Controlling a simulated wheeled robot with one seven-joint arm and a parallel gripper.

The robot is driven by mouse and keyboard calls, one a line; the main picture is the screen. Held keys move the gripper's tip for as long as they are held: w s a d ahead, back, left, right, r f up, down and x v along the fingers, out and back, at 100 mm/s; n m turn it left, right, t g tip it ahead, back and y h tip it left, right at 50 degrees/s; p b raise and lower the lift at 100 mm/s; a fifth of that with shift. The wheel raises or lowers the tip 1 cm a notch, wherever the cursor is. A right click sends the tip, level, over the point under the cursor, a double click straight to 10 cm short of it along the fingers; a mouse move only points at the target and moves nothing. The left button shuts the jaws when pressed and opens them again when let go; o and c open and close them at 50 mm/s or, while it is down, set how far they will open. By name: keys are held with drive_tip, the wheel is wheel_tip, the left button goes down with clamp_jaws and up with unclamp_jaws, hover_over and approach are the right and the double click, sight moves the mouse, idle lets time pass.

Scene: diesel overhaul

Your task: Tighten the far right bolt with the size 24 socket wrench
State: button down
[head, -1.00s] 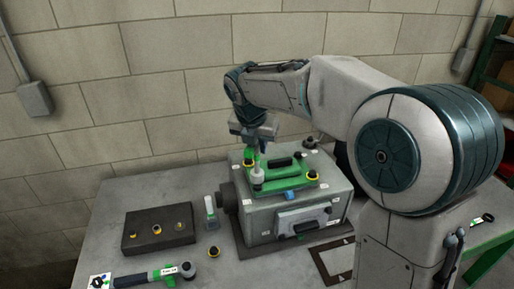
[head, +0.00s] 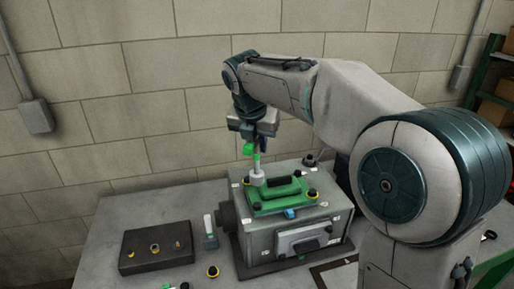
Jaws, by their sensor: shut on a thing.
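My gripper (head: 262,128) is shut on a socket wrench (head: 257,174), which has green parts and a pale grey socket end pointing down. The wrench hangs upright over the left part of the green cover (head: 270,206) on the grey engine block (head: 268,236). The far right bolt (head: 297,173), black and yellow, is at the cover's back right corner, to the right of the wrench and apart from it. Another bolt (head: 313,194) is at the near right corner. The socket's size marking cannot be read. The cover's far left corner is partly hidden behind the wrench.
A dark block (head: 155,262) with several sockets lies on the table (head: 105,240) at left. The wall is behind.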

drive_tip(key=s+d+b, duration=0.2)
drive_tip(key=s, duration=0.4)
drive_tip(key=shift+s, duration=0.35)
drive_tip(key=shift+a, duration=0.1)
